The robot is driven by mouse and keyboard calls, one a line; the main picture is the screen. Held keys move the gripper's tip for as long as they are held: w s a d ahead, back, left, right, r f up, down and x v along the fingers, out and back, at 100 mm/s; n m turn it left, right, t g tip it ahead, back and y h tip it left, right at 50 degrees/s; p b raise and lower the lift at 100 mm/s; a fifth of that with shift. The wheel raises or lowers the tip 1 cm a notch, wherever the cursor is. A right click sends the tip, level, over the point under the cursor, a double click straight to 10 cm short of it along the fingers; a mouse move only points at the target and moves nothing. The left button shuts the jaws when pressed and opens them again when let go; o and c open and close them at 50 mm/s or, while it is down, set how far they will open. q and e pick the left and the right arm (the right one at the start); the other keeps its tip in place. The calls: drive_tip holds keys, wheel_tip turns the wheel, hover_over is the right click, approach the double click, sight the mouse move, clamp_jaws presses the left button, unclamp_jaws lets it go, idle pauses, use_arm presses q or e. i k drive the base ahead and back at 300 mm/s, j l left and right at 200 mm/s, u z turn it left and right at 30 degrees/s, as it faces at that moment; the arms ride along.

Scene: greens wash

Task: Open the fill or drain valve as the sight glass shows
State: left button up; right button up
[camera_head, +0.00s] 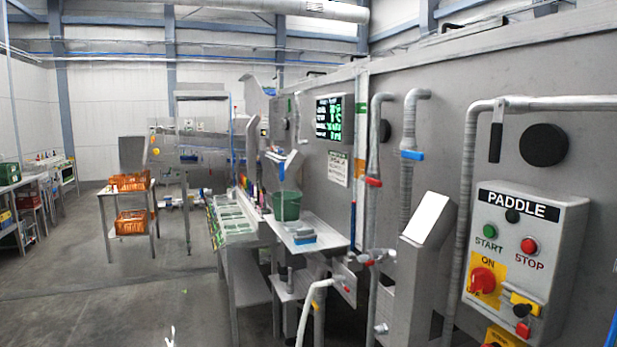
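Two grey vertical pipes run down the steel wall of the machine. The left pipe (372,140) carries a red valve handle (373,182), and the right pipe (409,125) carries a blue valve handle (412,155). Both handles look roughly crosswise to their pipes. Lower down, another fitting with a red handle (366,260) sits near the pipes. I cannot make out a sight glass or its level for sure, nor read which valve is fill or drain.
A PADDLE control box (520,262) stands at the right. A sloped steel housing (428,222) stands beside the pipes. A shelf (330,232) holds a green bucket (287,205). A white hose (306,312) hangs in front. Open floor (110,305) lies at the left.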

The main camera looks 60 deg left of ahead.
sight(373, 183)
drive_tip(key=u, duration=1.5)
